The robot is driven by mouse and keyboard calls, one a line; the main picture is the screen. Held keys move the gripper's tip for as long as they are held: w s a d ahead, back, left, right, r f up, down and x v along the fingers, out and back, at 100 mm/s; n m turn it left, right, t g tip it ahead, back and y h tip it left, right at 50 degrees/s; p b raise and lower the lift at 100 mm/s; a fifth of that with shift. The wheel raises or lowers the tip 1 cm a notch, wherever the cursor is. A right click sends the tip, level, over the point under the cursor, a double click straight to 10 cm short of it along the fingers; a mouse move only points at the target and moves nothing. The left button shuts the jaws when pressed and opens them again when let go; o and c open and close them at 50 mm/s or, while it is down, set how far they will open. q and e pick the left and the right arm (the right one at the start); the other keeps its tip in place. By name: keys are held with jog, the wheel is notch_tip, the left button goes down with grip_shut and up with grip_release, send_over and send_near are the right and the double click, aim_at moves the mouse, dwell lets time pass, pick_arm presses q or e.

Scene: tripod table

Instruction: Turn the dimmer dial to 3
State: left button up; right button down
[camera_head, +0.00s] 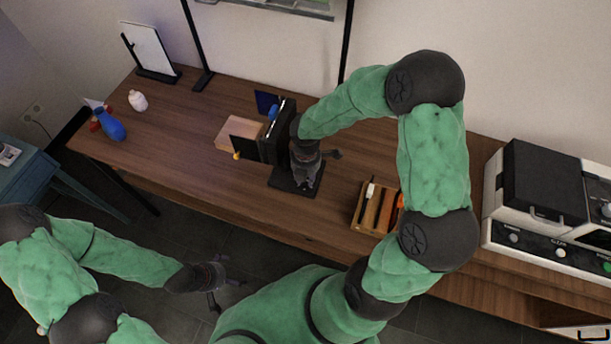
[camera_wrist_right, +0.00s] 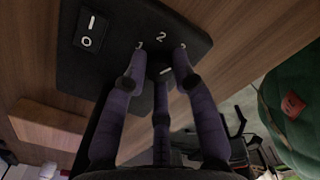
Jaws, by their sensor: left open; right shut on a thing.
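The dimmer's black base plate (camera_head: 284,182) lies near the front edge of the wooden table. In the right wrist view the plate (camera_wrist_right: 75,70) carries a white-marked 1/0 rocker switch (camera_wrist_right: 91,31) and an arc of numerals, with 2 (camera_wrist_right: 161,35) clear and its neighbours partly covered by fingers. My right gripper (camera_wrist_right: 160,76) is shut on the dark dial (camera_wrist_right: 158,66) below the numerals. A white pointer mark shows on the dial; I cannot tell which numeral it faces. In the head view my right gripper (camera_head: 304,172) hides the dial. My left gripper (camera_head: 226,290) is open and empty, off the table's front.
A black organiser (camera_head: 277,135) and a pinkish box (camera_head: 238,133) stand just behind and left of the dimmer. A wooden tray (camera_head: 368,207) with pens lies to its right. A white machine (camera_head: 510,235) is far right.

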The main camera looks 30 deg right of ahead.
jog(key=c, duration=1)
grip_release()
notch_tip(320, 180, up, 12)
dwell(0.3)
